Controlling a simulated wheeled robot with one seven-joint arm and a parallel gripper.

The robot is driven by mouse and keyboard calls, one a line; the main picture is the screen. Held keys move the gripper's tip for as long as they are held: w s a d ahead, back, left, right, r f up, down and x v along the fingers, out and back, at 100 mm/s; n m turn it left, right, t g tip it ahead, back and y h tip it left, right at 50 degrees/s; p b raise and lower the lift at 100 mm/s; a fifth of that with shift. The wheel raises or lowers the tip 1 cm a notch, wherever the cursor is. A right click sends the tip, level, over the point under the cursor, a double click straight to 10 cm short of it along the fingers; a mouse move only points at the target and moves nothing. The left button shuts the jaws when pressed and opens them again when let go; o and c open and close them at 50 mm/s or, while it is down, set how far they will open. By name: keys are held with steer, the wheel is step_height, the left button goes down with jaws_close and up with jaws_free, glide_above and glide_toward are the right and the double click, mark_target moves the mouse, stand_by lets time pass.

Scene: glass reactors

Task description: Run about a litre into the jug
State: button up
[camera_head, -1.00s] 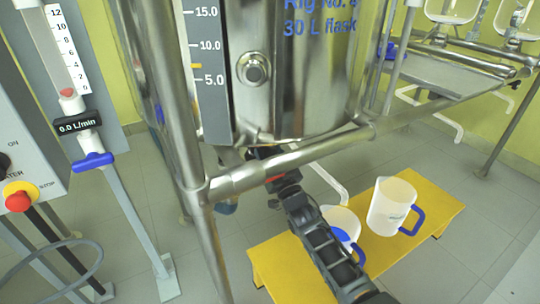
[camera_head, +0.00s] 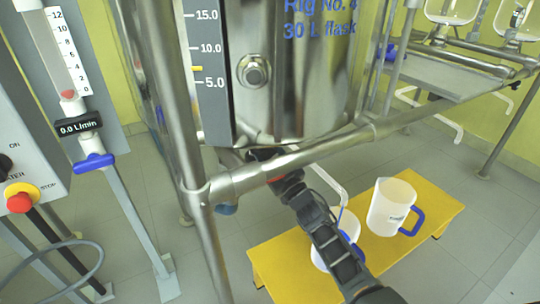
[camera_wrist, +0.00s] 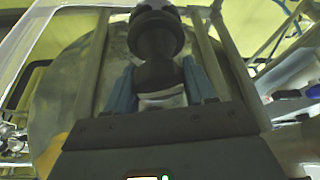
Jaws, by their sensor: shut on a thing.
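In the wrist view my gripper (camera_wrist: 158,78) has its two blue fingers on either side of the narrow lower part of a black knob-like handle (camera_wrist: 155,35), shut on it. In the head view my arm reaches up under the steel vessel (camera_head: 310,85), and the fingertips are hidden around the frame tube. One white jug (camera_head: 322,255) stands below on the yellow platform (camera_head: 275,265), partly covered by my arm. A thin blue strip shows at it; I cannot tell whether it is liquid or part of the jug. A second white jug (camera_head: 388,205) with a blue handle stands to its right.
A steel frame tube (camera_head: 300,158) crosses in front of the vessel's bottom. A level scale (camera_head: 207,60) carries a yellow mark slightly above 5.0. A flow meter display (camera_head: 78,125) reads 0.0 L/min. A control box with a red stop button (camera_head: 18,202) stands left.

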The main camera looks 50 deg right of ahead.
steer(key=shift+n+y, duration=0.5)
steer(key=shift+n, duration=0.6)
steer(key=o, duration=1)
steer(key=d+p+v, duration=0.1)
steer(key=p+v, duration=0.1)
steer(key=v, duration=0.5)
steer(key=shift+s+a+f, duration=0.15)
steer(key=shift+s+a, duration=0.25)
steer(key=shift+a, duration=0.15)
